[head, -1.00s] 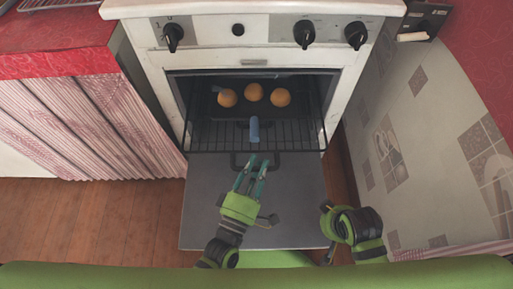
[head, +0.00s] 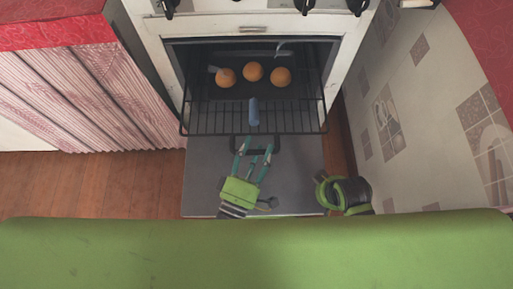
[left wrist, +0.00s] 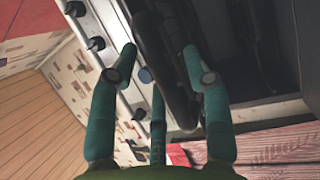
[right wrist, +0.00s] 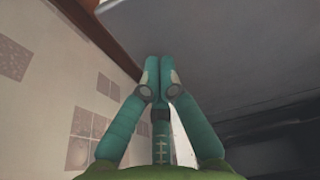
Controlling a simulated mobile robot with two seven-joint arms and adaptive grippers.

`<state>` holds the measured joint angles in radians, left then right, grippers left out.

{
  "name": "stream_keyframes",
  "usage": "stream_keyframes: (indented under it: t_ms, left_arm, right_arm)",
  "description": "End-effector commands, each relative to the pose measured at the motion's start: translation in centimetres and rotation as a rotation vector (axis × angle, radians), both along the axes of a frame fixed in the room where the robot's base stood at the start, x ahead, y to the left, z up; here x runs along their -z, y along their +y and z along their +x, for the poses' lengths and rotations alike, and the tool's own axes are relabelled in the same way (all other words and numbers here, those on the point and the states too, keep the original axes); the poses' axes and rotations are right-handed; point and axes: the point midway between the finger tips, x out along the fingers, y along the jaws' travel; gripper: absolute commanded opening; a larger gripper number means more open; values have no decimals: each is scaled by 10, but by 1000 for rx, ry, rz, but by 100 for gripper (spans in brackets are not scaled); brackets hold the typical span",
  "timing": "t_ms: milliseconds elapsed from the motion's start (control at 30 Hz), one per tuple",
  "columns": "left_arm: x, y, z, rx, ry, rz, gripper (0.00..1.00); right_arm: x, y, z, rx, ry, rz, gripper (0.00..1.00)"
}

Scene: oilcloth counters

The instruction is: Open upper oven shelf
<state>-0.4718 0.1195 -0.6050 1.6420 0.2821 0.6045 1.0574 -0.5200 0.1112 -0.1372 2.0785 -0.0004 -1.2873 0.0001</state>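The oven (head: 350,50) stands open, its grey door (head: 300,175) folded down. The upper shelf, a black wire rack (head: 205,122), sticks out over the door with several bars showing. A black handle (head: 232,145) shows below the rack's front edge. My left gripper (head: 256,145) is at this handle, its fingers spread. In the left wrist view, a thick dark bar (left wrist: 168,60) lies between the separated fingertips; contact is unclear. My right gripper (right wrist: 160,62) is shut and empty, pointing beside the dark door; the head view shows only its arm, low right.
Three round buns (head: 253,72) lie at the back of the rack. A bluish rod (head: 254,112) shows at its front middle. A pink-boarded cabinet (head: 75,100) stands left and a tiled panel (head: 420,110) right. Wooden floor (head: 90,185) is clear at left.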

Motion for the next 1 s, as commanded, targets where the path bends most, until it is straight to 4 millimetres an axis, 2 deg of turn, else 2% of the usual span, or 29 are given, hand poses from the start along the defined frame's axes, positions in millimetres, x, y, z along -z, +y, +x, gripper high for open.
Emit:
stream_keyframes:
  t_ms: [267, 367, 733, 900, 1000]
  left_arm:
    - [1, 2, -5, 0, 1, -1, 49]
    - [4, 7, -16, 1, 3, 0, 49]
    - [17, 36, -86, 2, 5, 1, 49]
    - [20, 44, -104, 1, 2, 0, 49]
    - [20, 46, -108, 0, 0, 0, 49]
  right_arm:
    - [-1, 0, 1, 0, -4, 2, 0]
    - [-1, 0, 1, 0, -3, 1, 0]
    - [-1, 0, 0, 0, -2, 0, 0]
    - [-1, 0, 0, 0, -1, 0, 0]
    - [-1, 0, 0, 0, -1, 0, 0]
